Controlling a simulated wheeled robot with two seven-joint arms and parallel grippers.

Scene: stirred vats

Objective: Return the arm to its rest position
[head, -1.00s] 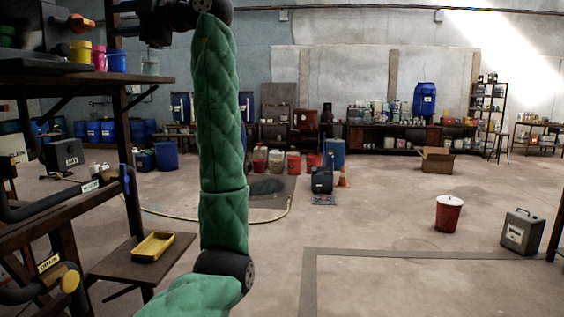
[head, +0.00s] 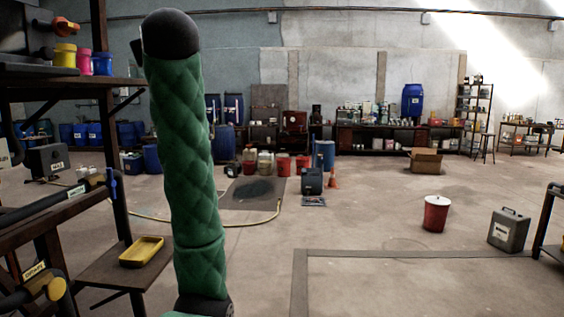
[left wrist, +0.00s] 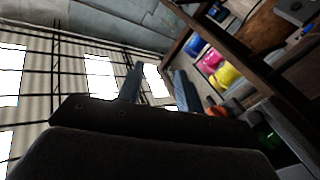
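My left arm (head: 185,150), in a green quilted sleeve, rises through the left part of the head view to a dark rounded joint. The rest of that arm and its gripper are hidden or out of frame there. In the left wrist view my left gripper (left wrist: 158,87) shows two fingers set apart with nothing between them. It points past the shelf toward the windows and ceiling. My right arm and right gripper are in neither view.
A shelf rack (head: 105,80) with yellow, pink and blue pots stands close on the left. A yellow tray (head: 142,251) lies on its lower board. A red bucket (head: 436,214) and grey canister (head: 507,231) stand at the right.

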